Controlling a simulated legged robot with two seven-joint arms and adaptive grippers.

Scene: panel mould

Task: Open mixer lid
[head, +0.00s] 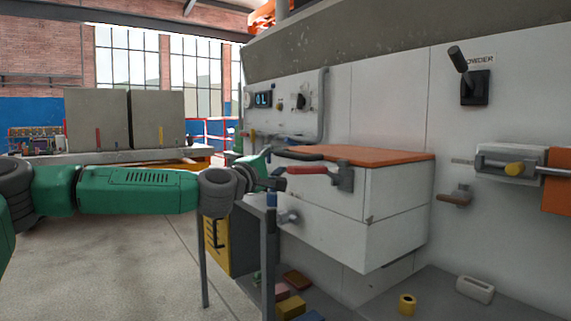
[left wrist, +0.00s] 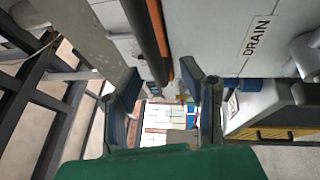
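The mixer is a white box (head: 320,198) on the wall panel, with an orange lid (head: 365,154) lying flat and closed on top. A dark handle (head: 299,154) lies along the lid's left edge. A red-handled lever with a grey clamp (head: 308,170) sits on the front upper edge. My left gripper (head: 272,178) is at the box's left side, below the dark handle. In the left wrist view its two fingers (left wrist: 165,88) are spread with nothing held between them. A dark bar with an orange edge (left wrist: 151,40) runs just beyond the fingertips. My right gripper is not seen.
A grey metal frame (head: 268,250) stands below my left gripper, beside a yellow box (head: 217,246). Coloured blocks (head: 290,306) lie beneath the mixer. Open floor lies left.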

